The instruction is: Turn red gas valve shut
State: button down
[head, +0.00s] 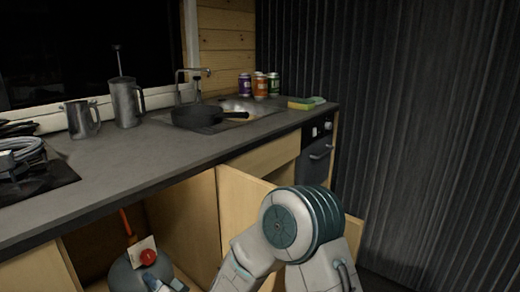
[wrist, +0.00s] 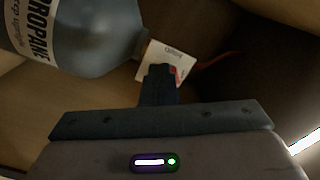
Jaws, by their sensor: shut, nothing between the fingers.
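The red gas valve (head: 148,257) is a round red knob on top of a grey propane bottle (head: 123,278) inside the open lower cupboard. A white tag (head: 138,247) hangs by the valve and an orange-red hose (head: 126,222) rises behind it. My gripper (head: 153,283) is low at the bottle, just below the knob in the head view. In the wrist view my gripper (wrist: 160,70) is shut, with its fingertips in front of the tag (wrist: 172,50). Only a sliver of the red valve (wrist: 175,72) shows beside them; contact cannot be told. The bottle (wrist: 95,35) is at upper left.
An open cupboard door (head: 240,195) stands close to my arm. The grey worktop (head: 150,160) overhangs the cupboard and carries a pan (head: 197,115), metal jugs (head: 125,102) and several cans. A dark corrugated wall (head: 410,130) is at the right.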

jog(key=b+x, duration=0.1)
jog(key=x, duration=0.2)
jog(key=shift+w+a, duration=0.15)
jog(key=shift+a, duration=0.1)
jog(key=shift+w+d+r, duration=0.15)
jog(key=shift+w+r, duration=0.05)
jog(key=shift+w, duration=0.05)
dwell(0.6)
jog(key=shift+w+r+b, duration=0.1)
jog(key=shift+r+b, duration=0.05)
jog(key=shift+b, duration=0.9)
jog(key=b+v, duration=0.1)
jog(key=v, duration=0.5)
jog(key=shift+s+f, duration=0.25)
jog(key=shift+s, duration=0.15)
